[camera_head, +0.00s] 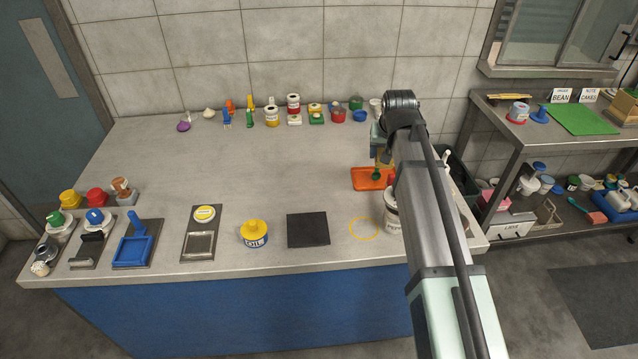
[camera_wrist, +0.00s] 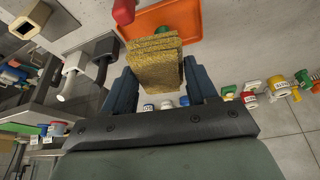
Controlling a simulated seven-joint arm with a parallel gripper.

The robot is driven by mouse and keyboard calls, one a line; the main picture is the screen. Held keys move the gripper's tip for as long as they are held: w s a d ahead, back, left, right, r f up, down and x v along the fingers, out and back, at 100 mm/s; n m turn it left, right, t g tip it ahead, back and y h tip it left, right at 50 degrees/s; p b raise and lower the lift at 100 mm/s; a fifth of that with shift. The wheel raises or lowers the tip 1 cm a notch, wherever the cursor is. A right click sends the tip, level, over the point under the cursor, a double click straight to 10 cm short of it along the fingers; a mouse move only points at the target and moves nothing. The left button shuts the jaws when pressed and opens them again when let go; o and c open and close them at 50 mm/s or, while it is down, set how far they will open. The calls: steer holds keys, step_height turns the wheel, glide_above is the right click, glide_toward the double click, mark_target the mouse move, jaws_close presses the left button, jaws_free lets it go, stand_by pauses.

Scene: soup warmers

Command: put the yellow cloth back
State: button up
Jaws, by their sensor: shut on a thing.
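The yellow cloth (camera_wrist: 155,62) is a folded, speckled stack between the two blue fingers of my gripper (camera_wrist: 158,70) in the wrist view. My gripper is shut on it. The tray also shows behind the cloth in the wrist view (camera_wrist: 192,18). I cannot tell whether the cloth touches the tray.
A yellow ring mark (camera_head: 364,228) is on the counter, beside a white container (camera_head: 391,214) partly behind my arm. Several jars line the back wall. The counter's middle is clear.

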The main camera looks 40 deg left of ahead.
steer(key=s+a+f+n, duration=0.1)
steer(key=s+a, duration=0.3)
steer(key=a, duration=0.4)
steer(key=s+a+f+n, duration=0.1)
steer(key=s+a, duration=0.3)
steer(key=a, duration=0.4)
steer(key=shift+g+y, duration=0.3)
steer(key=shift+s+a+f, duration=0.1)
steer(key=shift+s+f, duration=0.1)
steer(key=shift+f, duration=2.25)
steer(key=shift+s+f, duration=0.15)
steer(key=shift+f, duration=2.3)
steer(key=shift+f, duration=0.15)
steer(key=o, duration=1)
steer(key=v, duration=1.2)
